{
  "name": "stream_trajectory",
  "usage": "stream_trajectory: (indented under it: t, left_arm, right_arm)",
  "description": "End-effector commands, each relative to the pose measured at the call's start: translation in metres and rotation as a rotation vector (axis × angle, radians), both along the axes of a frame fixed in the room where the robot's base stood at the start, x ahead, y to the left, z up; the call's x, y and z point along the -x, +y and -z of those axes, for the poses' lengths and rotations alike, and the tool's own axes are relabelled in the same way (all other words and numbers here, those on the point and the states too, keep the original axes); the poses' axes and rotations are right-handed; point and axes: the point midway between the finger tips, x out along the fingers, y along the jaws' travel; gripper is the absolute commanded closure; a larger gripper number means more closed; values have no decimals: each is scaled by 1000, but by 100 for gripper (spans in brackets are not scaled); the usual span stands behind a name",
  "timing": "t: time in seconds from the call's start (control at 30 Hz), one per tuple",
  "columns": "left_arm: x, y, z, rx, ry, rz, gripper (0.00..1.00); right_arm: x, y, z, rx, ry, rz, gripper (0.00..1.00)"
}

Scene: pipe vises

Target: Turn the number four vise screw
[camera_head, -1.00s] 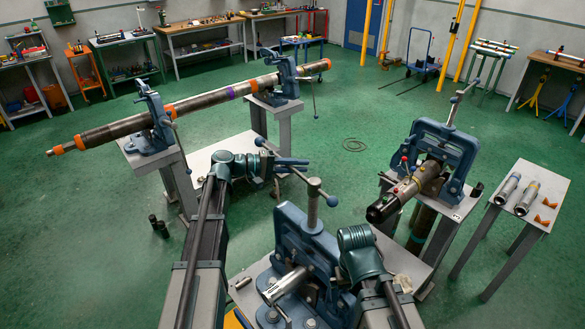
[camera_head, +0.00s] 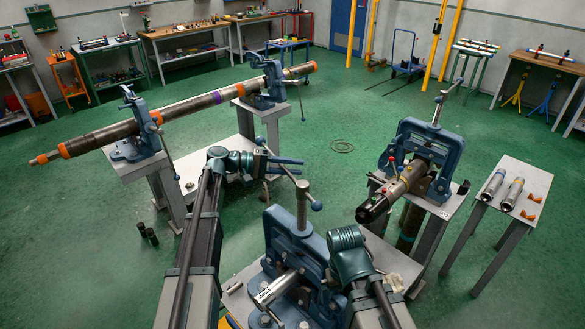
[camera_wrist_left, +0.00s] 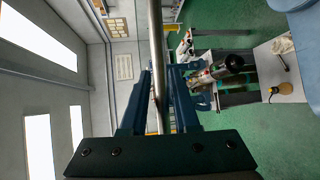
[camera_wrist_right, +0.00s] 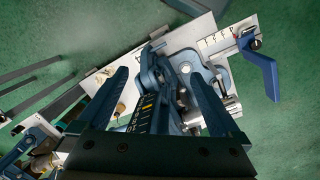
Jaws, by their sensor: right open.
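The front blue pipe vise (camera_head: 285,235) stands on a grey bench with a short steel pipe (camera_head: 276,287) in it. Its upright screw (camera_head: 301,210) carries a slanted handle bar (camera_head: 310,195) with a ball end. My left gripper (camera_head: 285,165) is at the handle's far part. In the left wrist view, its fingers (camera_wrist_left: 159,85) close around a steel bar (camera_wrist_left: 156,35). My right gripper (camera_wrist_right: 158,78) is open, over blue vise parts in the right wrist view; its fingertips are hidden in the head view.
Another vise (camera_head: 440,145) at right holds a dark pipe (camera_head: 395,195). Two vises at left hold a long pipe (camera_head: 195,105) with orange bands. A side table (camera_head: 530,180) bears two short pipes. Green floor between the stands is mostly clear; workbenches line the back wall.

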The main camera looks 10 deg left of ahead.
Motion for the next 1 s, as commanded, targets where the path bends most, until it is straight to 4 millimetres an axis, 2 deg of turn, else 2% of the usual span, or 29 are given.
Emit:
stream_trajectory:
  t: [0.03,0.07,0.1,0.37,0.47,0.57,0.8,1.0]
  left_arm:
    - [0,0,0,-1,0,1,60]
    - [0,0,0,-1,0,1,55]
    - [0,0,0,-2,1,1,53]
    - [1,1,1,-4,1,1,53]
    - [2,8,-1,-4,2,-1,53]
    - [5,22,-4,-4,2,-2,53]
    - [17,73,-14,-4,1,-3,53]
    - [26,108,-20,-4,2,-1,53]
  right_arm:
    - [0,0,0,0,0,0,0]
    - [0,0,0,0,0,0,0]
    - [0,0,0,0,0,0,0]
    - [0,0,0,0,0,0,0]
    - [0,0,-2,0,0,0,0]
    - [0,0,-5,0,0,1,0]
    - [0,0,-15,0,0,0,0]
    - [0,0,-21,0,1,-1,0]
